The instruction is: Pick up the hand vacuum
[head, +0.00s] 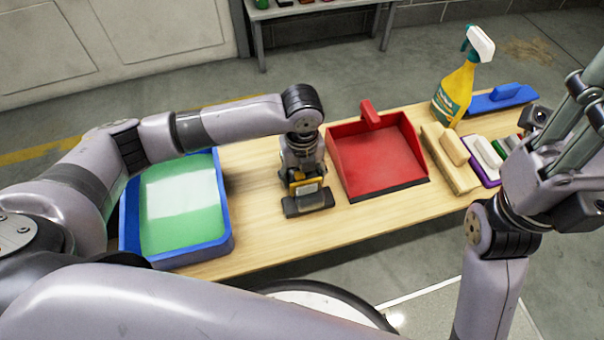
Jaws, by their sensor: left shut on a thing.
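The hand vacuum (308,203) shows as a dark, wide base with yellow and grey parts above it, in the middle of the head view. My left gripper (304,180) comes down on it from above and is shut on it. The gripper and wrist hide much of its upper part. I cannot tell whether its base touches the table or is slightly above it. My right gripper (577,110) is at the right edge, raised in front of the table's right end. Its fingers point up and are partly cut off, so its opening is unclear.
On the wooden table (262,240), a blue tray with green inside (226,240) is left. A red dustpan (375,160) is close right of the vacuum. Further right are wooden brushes (447,165), a yellow spray bottle (455,92), a blue float (500,99) and several pads (486,152).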

